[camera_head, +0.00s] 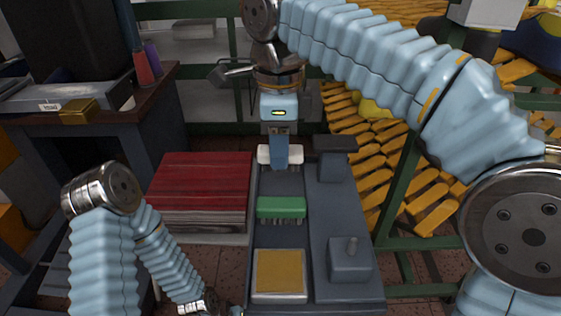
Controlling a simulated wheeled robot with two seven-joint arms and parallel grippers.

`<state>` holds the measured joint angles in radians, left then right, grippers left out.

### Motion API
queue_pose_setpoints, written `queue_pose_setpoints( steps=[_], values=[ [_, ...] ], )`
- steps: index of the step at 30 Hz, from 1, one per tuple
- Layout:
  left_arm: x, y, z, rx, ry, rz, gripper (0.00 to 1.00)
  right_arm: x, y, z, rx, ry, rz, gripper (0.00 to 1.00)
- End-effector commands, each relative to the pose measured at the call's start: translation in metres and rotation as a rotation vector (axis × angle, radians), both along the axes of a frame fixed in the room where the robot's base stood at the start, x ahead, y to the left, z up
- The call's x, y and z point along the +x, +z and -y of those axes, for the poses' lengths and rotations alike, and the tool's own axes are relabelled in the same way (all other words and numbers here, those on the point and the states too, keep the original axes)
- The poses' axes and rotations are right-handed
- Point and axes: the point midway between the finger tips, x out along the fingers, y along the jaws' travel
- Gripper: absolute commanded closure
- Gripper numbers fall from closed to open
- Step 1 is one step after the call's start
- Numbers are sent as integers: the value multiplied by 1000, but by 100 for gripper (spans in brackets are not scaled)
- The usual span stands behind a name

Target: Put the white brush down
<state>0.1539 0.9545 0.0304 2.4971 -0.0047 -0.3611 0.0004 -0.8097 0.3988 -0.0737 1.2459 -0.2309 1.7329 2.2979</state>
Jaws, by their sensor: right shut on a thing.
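The white brush (265,154) is at the far end of the grey bench (318,215), its pale body showing on both sides of my right gripper (281,163). My right gripper points down and is shut on the brush's middle. Short bristles show under the brush; I cannot tell whether they touch the bench top. A green brush (281,207) with bristles down lies nearer on the bench, in line with the white one. My left arm reaches down at the lower left, and its gripper is beyond the bottom edge.
A yellow-topped pad (280,272) lies at the bench's near end. A grey block with a knob (350,262) and a dark stand (336,158) are on its right. A red stack (203,182) is left of it. Yellow shoe lasts (435,215) fill racks at right.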

Motion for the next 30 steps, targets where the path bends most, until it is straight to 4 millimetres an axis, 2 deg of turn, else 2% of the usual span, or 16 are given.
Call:
queue_pose_setpoints(
  steps=[3, 6, 18, 19, 21, 23, 30],
  values=[
    [0, -7, 0, 0, 1, 1, 10, 3, -22, 3, -1, 0, -1, 100],
    [0, -8, 0, 1, 1, 0, 10, 3, -33, 2, -1, 0, -1, 100],
    [0, -10, 0, 1, 1, 0, 10, 3, -39, 2, 0, 0, 0, 100],
    [0, -9, 0, 1, 1, 0, 10, 3, -38, 2, 0, 0, 0, 64],
    [0, -9, 0, 1, 1, 0, 10, 3, -37, 2, 0, 0, 0, 54],
    [0, -9, 0, 1, 1, 0, 10, 3, -37, 2, 0, 0, 0, 45],
    [0, -9, 0, 1, 1, 0, 10, 3, -37, 2, 0, 0, 0, 44]
  ],
)
